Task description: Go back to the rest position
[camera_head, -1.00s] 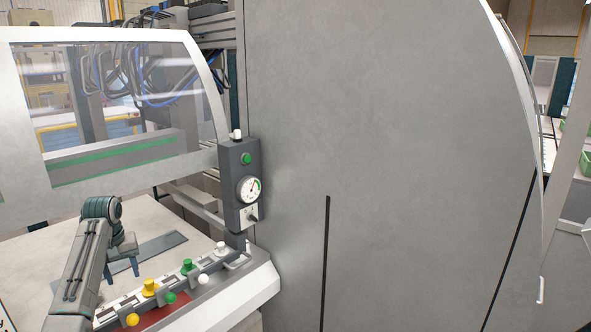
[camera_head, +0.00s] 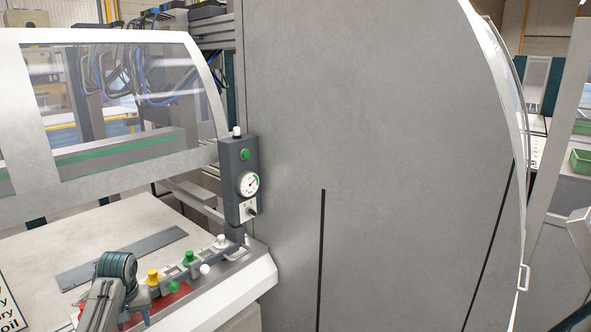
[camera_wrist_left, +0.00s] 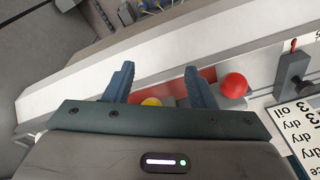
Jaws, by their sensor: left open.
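My left gripper (camera_head: 142,308) is low at the left of the head view, over the front edge of the machine's control ledge (camera_head: 225,288). The left wrist view shows its two blue-grey fingers (camera_wrist_left: 158,80) apart, with nothing held between them. Beyond and below the fingers are a yellow knob (camera_wrist_left: 151,102) and a red ball knob (camera_wrist_left: 233,86) on the ledge. I cannot tell from these views how far the fingers are from the knobs. My right gripper is not in view.
Yellow, green and white knobs line the ledge, such as the green knob (camera_head: 189,258). A control post (camera_head: 239,180) with a gauge stands behind them. A flat grey sheet (camera_head: 120,258) lies on the table (camera_head: 60,233). A large grey cabinet wall (camera_head: 370,150) fills the middle.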

